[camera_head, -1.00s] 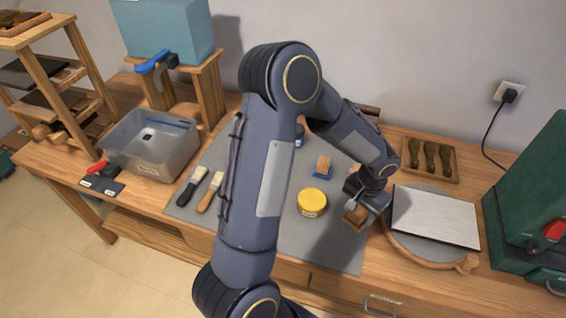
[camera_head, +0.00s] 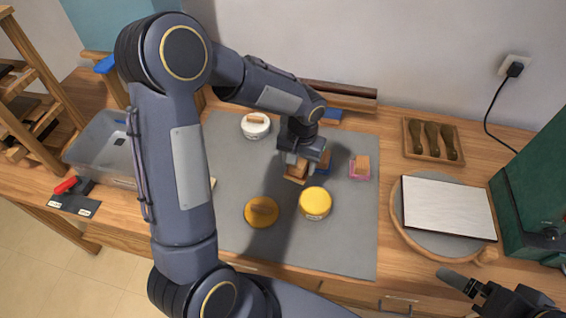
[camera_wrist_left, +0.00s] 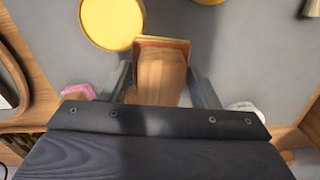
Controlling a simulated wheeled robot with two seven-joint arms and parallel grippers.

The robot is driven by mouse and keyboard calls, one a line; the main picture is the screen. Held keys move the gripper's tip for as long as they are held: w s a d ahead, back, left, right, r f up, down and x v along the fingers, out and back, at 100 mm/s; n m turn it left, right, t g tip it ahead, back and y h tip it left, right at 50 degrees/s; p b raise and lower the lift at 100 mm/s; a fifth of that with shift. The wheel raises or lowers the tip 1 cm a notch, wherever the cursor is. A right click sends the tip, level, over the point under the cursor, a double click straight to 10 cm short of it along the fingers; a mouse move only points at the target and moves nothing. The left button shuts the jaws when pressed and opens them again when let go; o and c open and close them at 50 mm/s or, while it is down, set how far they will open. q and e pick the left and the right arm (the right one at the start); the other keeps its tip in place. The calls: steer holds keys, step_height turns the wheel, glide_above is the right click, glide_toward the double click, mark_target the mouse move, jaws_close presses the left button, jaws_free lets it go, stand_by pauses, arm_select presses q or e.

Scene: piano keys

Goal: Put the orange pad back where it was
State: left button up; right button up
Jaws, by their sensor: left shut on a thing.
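My left gripper (camera_head: 297,163) is shut on a wooden-handled pad (camera_head: 294,176), over the middle of the grey mat. In the left wrist view its wooden block (camera_wrist_left: 160,75) sits between the fingers, with an orange edge around the base; I take this as the orange pad. Whether it touches the mat is unclear. A blue pad (camera_head: 323,161) with a wooden block is close to the gripper's right, partly hidden. A pink pad (camera_head: 360,172) with a wooden block lies further right. My right gripper (camera_head: 461,282) is at the lower right, its opening unclear.
A yellow tin (camera_head: 315,204) and an ochre round piece (camera_head: 262,212) stand in front on the grey mat (camera_head: 345,245). A white lidded pot (camera_head: 256,126) is behind left. A white board (camera_head: 448,208) lies right.

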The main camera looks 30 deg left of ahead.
mark_target(306, 178)
arm_select(q)
steer(key=d+r+b, duration=0.1)
steer(key=b, duration=0.1)
steer(key=s+d+r+n+b, duration=0.1)
steer(key=b, duration=0.1)
steer(key=d+r+n+b, duration=0.1)
steer(key=r+b, duration=0.1)
steer(key=shift+s+r, duration=0.1)
steer(key=shift+s, duration=0.2)
steer(key=w+a+f+p, duration=0.1)
steer(key=w+a+f, duration=0.3)
steer(key=w+a+f+p, duration=0.1)
steer(key=w+a+f, duration=0.3)
steer(key=w, duration=0.1)
steer(key=shift+w+a+f+p, duration=0.15)
steer(key=shift+a+f+p, duration=0.15)
steer(key=shift+p, duration=0.1)
steer(key=f, duration=0.4)
steer(key=shift+w+a, duration=0.25)
steer(key=shift+w, duration=0.1)
steer(key=shift+f, duration=0.1)
